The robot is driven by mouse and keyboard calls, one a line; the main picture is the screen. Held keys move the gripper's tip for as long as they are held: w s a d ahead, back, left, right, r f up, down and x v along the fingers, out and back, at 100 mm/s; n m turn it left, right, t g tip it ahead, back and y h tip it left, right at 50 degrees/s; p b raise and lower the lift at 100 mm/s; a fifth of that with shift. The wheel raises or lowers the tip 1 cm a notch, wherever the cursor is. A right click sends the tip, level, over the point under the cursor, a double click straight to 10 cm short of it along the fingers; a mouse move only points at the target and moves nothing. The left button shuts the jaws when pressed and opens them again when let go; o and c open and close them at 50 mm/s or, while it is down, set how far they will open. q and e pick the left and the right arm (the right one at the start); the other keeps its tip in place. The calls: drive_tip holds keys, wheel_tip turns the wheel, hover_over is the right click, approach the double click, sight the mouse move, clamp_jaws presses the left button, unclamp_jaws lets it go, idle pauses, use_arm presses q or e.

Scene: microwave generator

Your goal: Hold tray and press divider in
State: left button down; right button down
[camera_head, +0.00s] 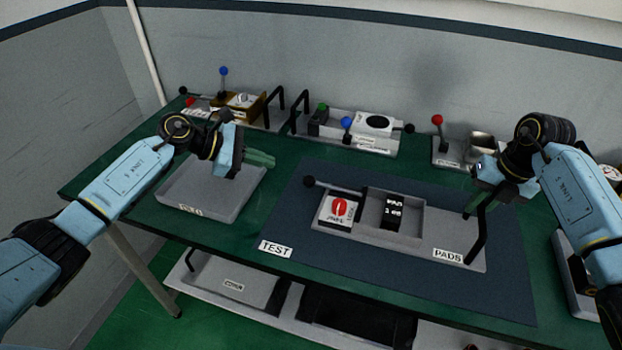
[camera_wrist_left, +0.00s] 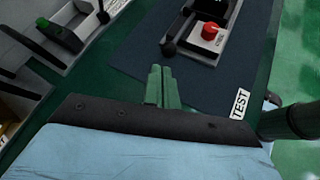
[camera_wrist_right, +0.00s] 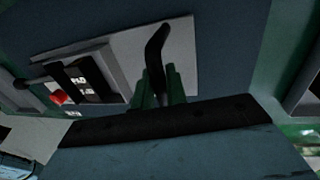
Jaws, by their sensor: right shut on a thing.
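The grey tray (camera_head: 445,240) marked PADS lies on the blue mat. Its raised box holds a black piece with white lettering (camera_head: 392,212), possibly the divider, and a white block with a red round top (camera_head: 340,209). A black ball-ended rod (camera_head: 311,182) sticks out at its left. My right gripper (camera_head: 470,211) is shut on the tray's upright black handle (camera_head: 481,235); the right wrist view shows green fingers (camera_wrist_right: 160,88) around the handle (camera_wrist_right: 155,50). My left gripper (camera_head: 262,159) is shut and empty, left of the tray; its fingers (camera_wrist_left: 160,86) are together in the left wrist view.
An empty grey tray (camera_head: 200,207) lies below my left gripper. Several fixtures with ball-topped levers (camera_head: 375,130) line the back of the green table. A TEST label (camera_head: 275,249) marks the blue mat (camera_head: 400,290), whose front is clear. A lower shelf (camera_head: 235,283) holds bins.

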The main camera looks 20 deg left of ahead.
use_arm(q)
drive_tip(key=x, duration=0.2)
drive_tip(key=f+x, duration=0.1)
drive_tip(key=x, duration=0.5)
drive_tip(key=shift+s+a+f, duration=0.2)
drive_tip(key=shift+a+f, duration=0.05)
drive_tip(key=shift+f, duration=0.2)
drive_tip(key=shift+d, duration=0.2)
idle(1.5)
